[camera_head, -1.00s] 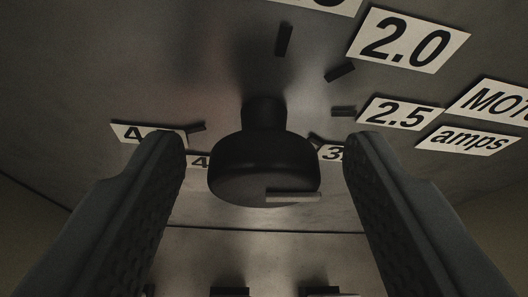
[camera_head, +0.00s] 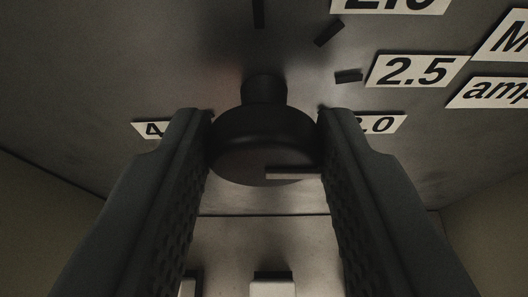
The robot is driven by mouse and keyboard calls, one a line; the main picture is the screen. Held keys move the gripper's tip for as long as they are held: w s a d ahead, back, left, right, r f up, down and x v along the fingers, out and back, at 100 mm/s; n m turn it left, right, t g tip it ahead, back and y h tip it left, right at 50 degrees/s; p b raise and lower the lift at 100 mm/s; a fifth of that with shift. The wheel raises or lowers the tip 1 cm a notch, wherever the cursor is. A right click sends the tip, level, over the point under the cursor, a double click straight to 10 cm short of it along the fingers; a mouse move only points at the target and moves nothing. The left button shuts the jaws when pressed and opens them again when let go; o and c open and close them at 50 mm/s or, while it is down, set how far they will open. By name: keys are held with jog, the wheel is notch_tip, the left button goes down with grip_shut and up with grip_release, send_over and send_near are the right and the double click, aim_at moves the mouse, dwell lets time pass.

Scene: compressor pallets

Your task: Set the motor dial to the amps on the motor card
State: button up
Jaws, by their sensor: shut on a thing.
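The motor dial (camera_head: 262,135) is a dark round knob on a short stem, in the middle of the view on a grey panel. A pale pointer mark (camera_head: 293,176) on its face points right, its tip close to the right finger. My gripper (camera_head: 265,140) is shut on the dial, one finger at each side. The scale labels 2.5 (camera_head: 417,70) and 3.0 (camera_head: 382,124) show at the right, and a label starting with 4 (camera_head: 152,129) is partly behind the left finger. The amps label (camera_head: 492,92) is cut by the right edge. No motor card is in view.
Dark tick marks (camera_head: 329,33) ring the dial on the panel. Below the panel edge, a paler surface carries a dark-topped white block (camera_head: 272,284) and another partly hidden one (camera_head: 189,284). Plain walls (camera_head: 488,205) stand at both sides.

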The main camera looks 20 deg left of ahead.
jog(key=m+y, duration=0.2)
jog(key=m, duration=0.1)
jog(key=m+y, duration=0.1)
jog(key=shift+w+d+f, duration=0.1)
jog(key=shift+d, duration=0.2)
jog(key=m+y, duration=0.1)
jog(key=m, duration=0.1)
jog(key=m+y, duration=0.2)
jog(key=m, duration=0.1)
jog(key=shift+d+f, duration=0.15)
jog(key=shift+f, duration=0.05)
jog(key=shift+m, duration=0.3)
dwell(0.3)
jog(key=o, duration=0.9)
jog(key=shift+o, duration=0.2)
jog(key=v, duration=1.7)
jog(key=shift+d, duration=0.2)
